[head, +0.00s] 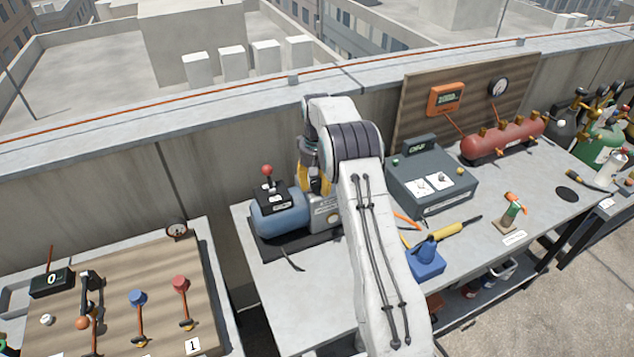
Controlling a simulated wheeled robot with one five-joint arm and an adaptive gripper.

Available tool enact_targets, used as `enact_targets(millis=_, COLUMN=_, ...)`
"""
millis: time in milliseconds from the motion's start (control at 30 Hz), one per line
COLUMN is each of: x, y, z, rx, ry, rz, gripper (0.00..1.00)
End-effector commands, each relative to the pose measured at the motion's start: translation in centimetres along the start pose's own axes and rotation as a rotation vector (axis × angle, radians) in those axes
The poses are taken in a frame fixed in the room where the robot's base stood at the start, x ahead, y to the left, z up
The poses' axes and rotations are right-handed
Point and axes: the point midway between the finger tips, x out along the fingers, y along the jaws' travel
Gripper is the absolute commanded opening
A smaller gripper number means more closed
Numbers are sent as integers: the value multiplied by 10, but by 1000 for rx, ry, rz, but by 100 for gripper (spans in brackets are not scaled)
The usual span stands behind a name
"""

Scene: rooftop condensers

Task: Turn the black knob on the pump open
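The pump (278,222) stands on a black base at the left end of the middle bench. It has a blue rounded body, a grey block (325,216) on its right and a black switch box with a red ball-topped lever (267,171). My gripper (315,188), with yellow fingers, points down at the top of the grey block. I cannot tell whether the fingers touch it or how far apart they are.
A dark grey control box (432,185), a blue bottle-like item (426,258), a yellow-handled tool (440,234) and a red manifold (503,138) lie right of my arm. A wooden panel (130,290) with levers is on the left bench. A concrete parapet (110,190) runs behind.

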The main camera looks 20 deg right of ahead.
Motion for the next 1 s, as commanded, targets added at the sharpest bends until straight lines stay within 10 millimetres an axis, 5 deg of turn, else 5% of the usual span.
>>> enact_targets(millis=200, x=-2, y=0, z=-1, rx=1, ry=6, rz=0, gripper=58)
enact_targets(millis=567, x=-8, y=0, z=-3, rx=2, ry=14, rz=0, gripper=58)
enact_targets(millis=1000, x=-76, y=0, z=-3, rx=1, ry=16, rz=0, gripper=58)
